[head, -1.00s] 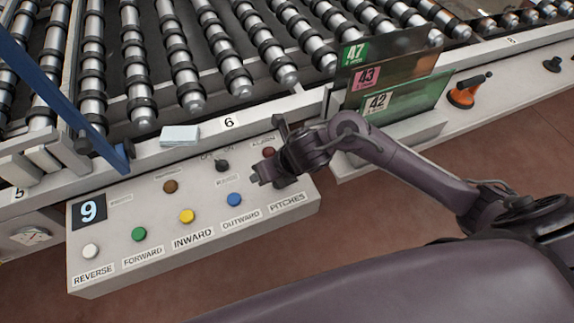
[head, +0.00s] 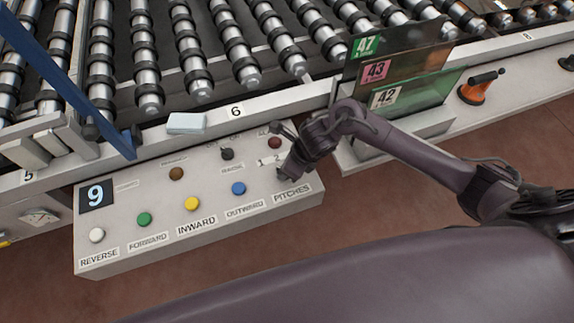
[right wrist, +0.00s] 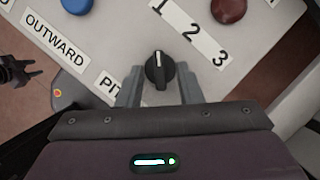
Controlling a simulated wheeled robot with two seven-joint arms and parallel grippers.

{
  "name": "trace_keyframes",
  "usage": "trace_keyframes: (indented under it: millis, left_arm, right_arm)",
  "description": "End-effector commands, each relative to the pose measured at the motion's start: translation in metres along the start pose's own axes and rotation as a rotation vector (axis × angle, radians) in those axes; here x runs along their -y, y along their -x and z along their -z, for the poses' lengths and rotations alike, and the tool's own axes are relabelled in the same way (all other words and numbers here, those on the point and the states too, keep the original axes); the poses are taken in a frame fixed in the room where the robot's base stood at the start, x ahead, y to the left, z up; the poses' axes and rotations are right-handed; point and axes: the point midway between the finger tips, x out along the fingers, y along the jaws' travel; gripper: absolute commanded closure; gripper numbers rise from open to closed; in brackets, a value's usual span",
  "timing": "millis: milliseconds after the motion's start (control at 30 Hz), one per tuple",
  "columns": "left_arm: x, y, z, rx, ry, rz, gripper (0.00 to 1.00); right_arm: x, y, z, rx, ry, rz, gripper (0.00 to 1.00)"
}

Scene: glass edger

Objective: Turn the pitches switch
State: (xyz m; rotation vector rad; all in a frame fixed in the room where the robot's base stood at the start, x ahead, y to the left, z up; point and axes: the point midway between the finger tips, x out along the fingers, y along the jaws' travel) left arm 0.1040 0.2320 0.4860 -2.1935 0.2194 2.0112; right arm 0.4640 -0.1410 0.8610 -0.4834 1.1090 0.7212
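The pitches switch is a small black rotary knob (right wrist: 158,70) with a white pointer line, seen in the right wrist view. The numbers 1, 2, 3 (right wrist: 205,34) run beside it on a white strip; its line points up in that view, toward the 1 end. My right gripper (right wrist: 160,88) has one finger on each side of the knob, with visible gaps. In the head view my right gripper (head: 284,172) is low over the panel just above the PITCHES label (head: 291,194) and hides the knob. A dark pronged part at the wrist view's left edge may be my left gripper (right wrist: 24,80).
The grey control panel (head: 130,255) also carries white, green, yellow, blue, brown and dark red buttons and another black switch (head: 227,154). Glass sheets (head: 425,90) stand to the right of my right gripper. Conveyor rollers and a blue bar (head: 75,85) lie behind.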

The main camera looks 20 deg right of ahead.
Motion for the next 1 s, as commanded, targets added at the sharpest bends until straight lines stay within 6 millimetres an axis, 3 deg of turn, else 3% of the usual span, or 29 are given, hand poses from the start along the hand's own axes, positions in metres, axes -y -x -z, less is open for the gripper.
trace_keyframes:
  millis: [200, 467, 1000]
  left_arm:
    - [0.0004, 0.0000, 0.0030, -0.005, 0.001, 0.001, 0.64]
    - [0.0005, 0.0001, 0.0049, -0.007, 0.001, 0.001, 0.64]
    - [-0.0011, -0.0030, 0.0047, -0.007, 0.001, -0.001, 0.64]
  right_arm:
    - [-0.0001, -0.0004, -0.0001, 0.000, -0.001, 0.000, 0.69]
    - [-0.0001, -0.0001, -0.0002, 0.001, -0.001, 0.000, 1.00]
    - [-0.0012, -0.0002, -0.0004, 0.002, -0.110, 0.047, 1.00]
